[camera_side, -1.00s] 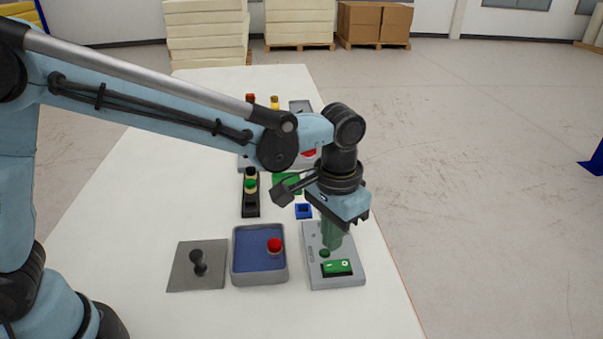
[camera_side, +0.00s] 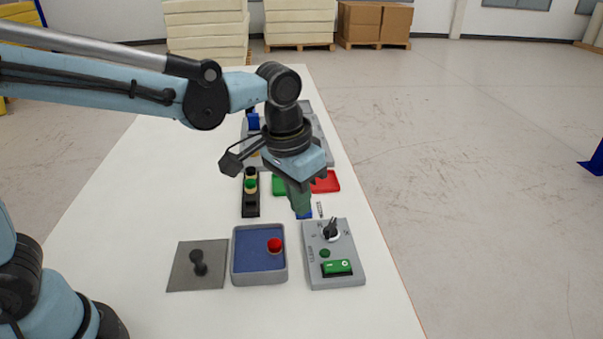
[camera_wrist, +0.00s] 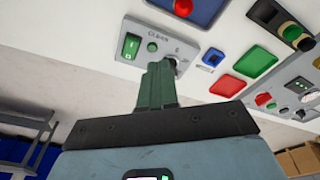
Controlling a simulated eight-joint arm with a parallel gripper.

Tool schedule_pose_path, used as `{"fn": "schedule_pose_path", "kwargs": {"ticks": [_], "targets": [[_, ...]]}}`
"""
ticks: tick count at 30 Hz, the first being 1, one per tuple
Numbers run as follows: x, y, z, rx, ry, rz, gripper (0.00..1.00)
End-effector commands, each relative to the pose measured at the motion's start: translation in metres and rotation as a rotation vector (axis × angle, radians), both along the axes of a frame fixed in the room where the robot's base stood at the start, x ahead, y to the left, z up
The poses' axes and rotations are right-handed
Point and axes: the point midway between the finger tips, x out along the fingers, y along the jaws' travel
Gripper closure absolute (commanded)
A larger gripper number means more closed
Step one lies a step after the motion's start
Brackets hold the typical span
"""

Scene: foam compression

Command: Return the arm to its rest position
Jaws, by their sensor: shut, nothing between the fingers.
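My gripper (camera_side: 301,208) hangs above the white table (camera_side: 120,220), behind the grey control box in the side view. Its green fingers are together with nothing between them. The fingers also show in the wrist view (camera_wrist: 157,75), pointing toward the grey box. The grey control box (camera_side: 318,275) has a dark knob (camera_side: 331,230), a green round button and a green rocker switch (camera_side: 337,268). The knob stands clear of the fingers in the side view. In the wrist view the fingers partly overlap the box.
A blue-floored tray (camera_side: 258,262) holds a red knob (camera_side: 274,245). A grey plate (camera_side: 187,275) with a black handle lies left of it. A dark strip (camera_side: 251,208) with coloured buttons, a green pad and a red pad (camera_side: 326,182) lie behind. The table's left side is clear.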

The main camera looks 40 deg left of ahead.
Motion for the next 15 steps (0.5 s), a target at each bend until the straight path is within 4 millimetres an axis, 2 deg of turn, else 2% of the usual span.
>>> {"fn": "schedule_pose_path", "kwargs": {"ticks": [1, 7, 15], "targets": [[-0.006, 0.016, 0.005, -0.01, -0.033, 0.021, 1.0], [-0.028, 0.064, 0.016, -0.036, -0.171, 0.081, 1.0], [-0.062, 0.116, 0.012, -0.037, -0.356, 0.158, 1.0]]}}
